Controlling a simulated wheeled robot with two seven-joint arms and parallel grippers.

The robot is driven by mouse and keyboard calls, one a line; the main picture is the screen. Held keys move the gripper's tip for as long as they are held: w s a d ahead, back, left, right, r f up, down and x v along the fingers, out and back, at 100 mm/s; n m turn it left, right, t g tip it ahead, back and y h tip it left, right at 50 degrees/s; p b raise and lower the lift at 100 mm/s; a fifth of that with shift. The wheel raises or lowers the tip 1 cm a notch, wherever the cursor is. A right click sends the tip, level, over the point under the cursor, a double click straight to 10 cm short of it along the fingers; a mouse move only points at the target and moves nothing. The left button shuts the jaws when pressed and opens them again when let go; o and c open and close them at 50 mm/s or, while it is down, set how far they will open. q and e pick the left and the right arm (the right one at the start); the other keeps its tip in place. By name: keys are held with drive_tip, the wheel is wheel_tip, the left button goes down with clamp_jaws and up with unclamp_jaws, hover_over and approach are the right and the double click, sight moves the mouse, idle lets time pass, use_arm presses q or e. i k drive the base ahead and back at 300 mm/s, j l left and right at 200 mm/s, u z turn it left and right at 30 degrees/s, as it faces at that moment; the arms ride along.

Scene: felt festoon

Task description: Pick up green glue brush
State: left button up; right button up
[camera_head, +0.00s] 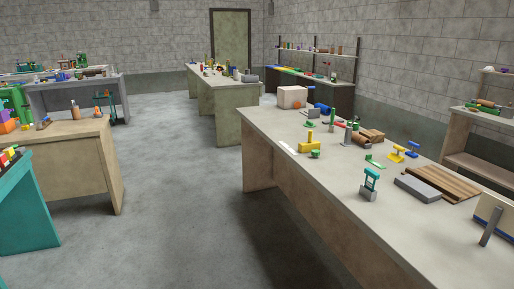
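Several small green things sit on the long workbench (335,195) at the right, and I cannot tell which one is the green glue brush. An upright slim green piece (332,117) stands towards the far part of the bench. A low green piece (375,161) lies near the middle of the top. A small round green piece (315,154) sits near the left edge beside a yellow tool. Neither of my grippers is in view.
A teal-topped tool (371,180), a grey block (416,189) and a wooden board (444,183) lie on the bench's nearer part. A pale pink box (292,97) stands at its far end. Other tables line the left and back. The grey floor (185,215) between is open.

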sight(331, 124)
drive_tip(key=i+z, duration=0.25)
drive_tip(key=i, duration=0.25)
drive_tip(key=i+j+z, duration=0.25)
drive_tip(key=i, duration=0.25)
drive_tip(key=i+j+z, duration=0.25)
drive_tip(key=i, duration=0.2)
drive_tip(key=i+j+z, duration=0.25)
drive_tip(key=i+j, duration=0.1)
drive_tip(key=i, duration=0.1)
